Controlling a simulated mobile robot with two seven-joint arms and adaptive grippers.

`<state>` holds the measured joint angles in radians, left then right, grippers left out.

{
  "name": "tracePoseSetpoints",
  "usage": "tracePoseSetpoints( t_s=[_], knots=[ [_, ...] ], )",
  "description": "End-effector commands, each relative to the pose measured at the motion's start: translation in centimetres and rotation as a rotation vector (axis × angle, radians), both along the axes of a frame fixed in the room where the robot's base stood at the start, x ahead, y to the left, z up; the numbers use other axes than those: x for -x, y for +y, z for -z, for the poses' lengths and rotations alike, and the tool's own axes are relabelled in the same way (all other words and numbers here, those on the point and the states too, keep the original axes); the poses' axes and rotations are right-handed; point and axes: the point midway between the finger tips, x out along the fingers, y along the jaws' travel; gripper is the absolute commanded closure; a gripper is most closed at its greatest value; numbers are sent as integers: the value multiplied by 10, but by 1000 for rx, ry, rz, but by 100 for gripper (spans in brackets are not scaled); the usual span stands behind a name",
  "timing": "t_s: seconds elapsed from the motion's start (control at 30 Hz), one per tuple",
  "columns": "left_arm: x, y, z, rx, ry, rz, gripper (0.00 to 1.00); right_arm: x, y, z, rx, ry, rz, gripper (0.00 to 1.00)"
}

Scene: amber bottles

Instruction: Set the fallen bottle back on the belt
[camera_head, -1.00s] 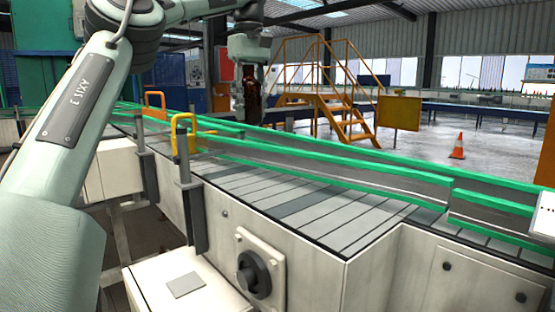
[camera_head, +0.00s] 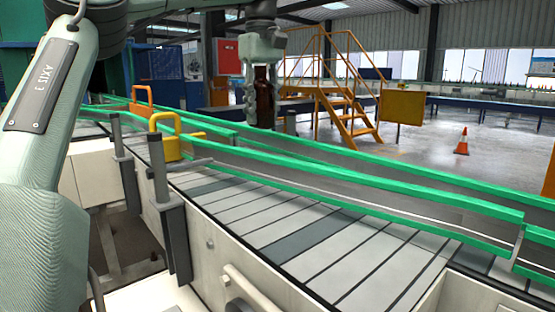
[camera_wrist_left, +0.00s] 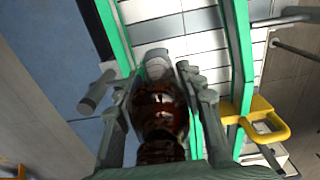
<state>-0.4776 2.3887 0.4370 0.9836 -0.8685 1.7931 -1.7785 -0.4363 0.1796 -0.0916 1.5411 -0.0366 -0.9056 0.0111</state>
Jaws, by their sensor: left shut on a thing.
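An amber-brown bottle (camera_head: 264,95) is held in my left gripper (camera_head: 262,104), upright or nearly so in the head view. In the left wrist view, the bottle (camera_wrist_left: 160,108) sits between the two fingers of my left gripper (camera_wrist_left: 163,80), which are closed on its sides. The conveyor belt (camera_head: 275,222) has pale and dark slats and runs diagonally. In the head view the bottle appears above and behind the belt's far green rail. In the left wrist view belt slats (camera_wrist_left: 197,42) show beyond the bottle. My right gripper is not in view.
Green guide rails (camera_head: 380,190) line the belt. Yellow handle (camera_head: 165,122) and orange handle (camera_head: 141,96) stand by its left part, with grey posts on the near side. Yellow stairs (camera_head: 345,100) and a cone (camera_head: 462,142) are farther back. The visible near belt is clear.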

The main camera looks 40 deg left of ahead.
Motion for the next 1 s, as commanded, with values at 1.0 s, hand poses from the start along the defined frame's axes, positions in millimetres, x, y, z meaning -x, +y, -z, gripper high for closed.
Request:
tracePoseSetpoints(
  t_s=[1.0],
  knots=[
    [27,-72,87,-1,-1,-1,99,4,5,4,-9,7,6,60]
  ],
)
